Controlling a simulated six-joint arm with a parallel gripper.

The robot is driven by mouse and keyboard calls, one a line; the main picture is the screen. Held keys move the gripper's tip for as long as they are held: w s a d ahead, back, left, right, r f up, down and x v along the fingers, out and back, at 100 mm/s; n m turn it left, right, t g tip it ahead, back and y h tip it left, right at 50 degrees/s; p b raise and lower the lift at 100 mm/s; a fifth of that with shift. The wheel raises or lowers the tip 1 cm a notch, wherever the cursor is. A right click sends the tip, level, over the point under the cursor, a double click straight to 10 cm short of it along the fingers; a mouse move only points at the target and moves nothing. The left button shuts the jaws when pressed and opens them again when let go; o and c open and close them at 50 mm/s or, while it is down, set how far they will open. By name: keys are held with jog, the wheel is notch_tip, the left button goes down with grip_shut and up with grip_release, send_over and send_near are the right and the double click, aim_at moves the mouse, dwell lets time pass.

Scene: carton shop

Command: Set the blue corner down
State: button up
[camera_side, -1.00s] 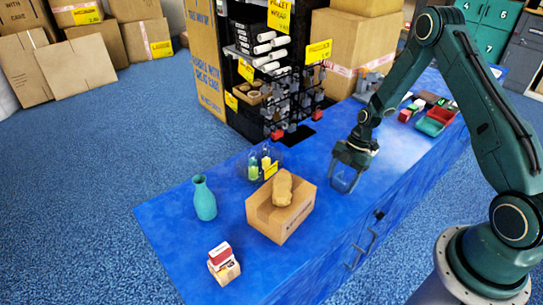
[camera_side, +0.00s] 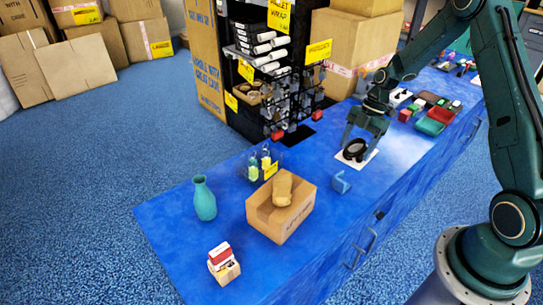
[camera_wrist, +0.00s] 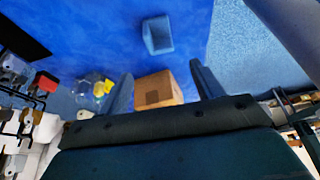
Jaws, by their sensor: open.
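The blue corner (camera_side: 341,182), a small light-blue angled piece, rests on the blue bench top (camera_side: 165,225), right of the cardboard box. In the wrist view the blue corner (camera_wrist: 158,36) lies beyond my fingertips, with nothing touching it. My gripper (camera_side: 362,148) is open, up and to the right of the corner in the side view. The wrist view shows my spread fingers (camera_wrist: 162,70) with no object held between them.
A black ring-shaped item (camera_side: 354,152) on a white sheet lies near or below my gripper. The cardboard box (camera_side: 280,222) holds a tan lump. A teal vase (camera_side: 204,200) and small cartons (camera_side: 223,264) stand left. A red tray (camera_side: 440,116) and small items lie right.

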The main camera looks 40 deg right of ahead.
jog(key=shift+d+r, duration=0.15)
jog(key=shift+r, duration=0.2)
dwell(0.4)
jog(key=s+a+r+m+t+h, duration=0.1)
jog(key=s+a+r+m+h, duration=0.25)
jog(key=r, duration=0.55)
jog(key=s+a+r+m+t+y, duration=0.15)
jog(key=a+r+m, duration=0.35)
jog(key=r, duration=0.5)
jog(key=s+a+r+m+t, duration=0.1)
jog(key=s+a+r+m, duration=0.1)
jog(key=s, duration=0.3)
jog(key=s+a+r+m+t+h, duration=0.1)
jog(key=s+a+r+m, duration=0.1)
jog(key=s+m, duration=0.2)
jog(key=s+a+r+m+t+h, duration=0.1)
jog(key=s+a+r+m, duration=0.2)
jog(key=s, duration=0.5)
jog(key=shift+m, duration=0.25)
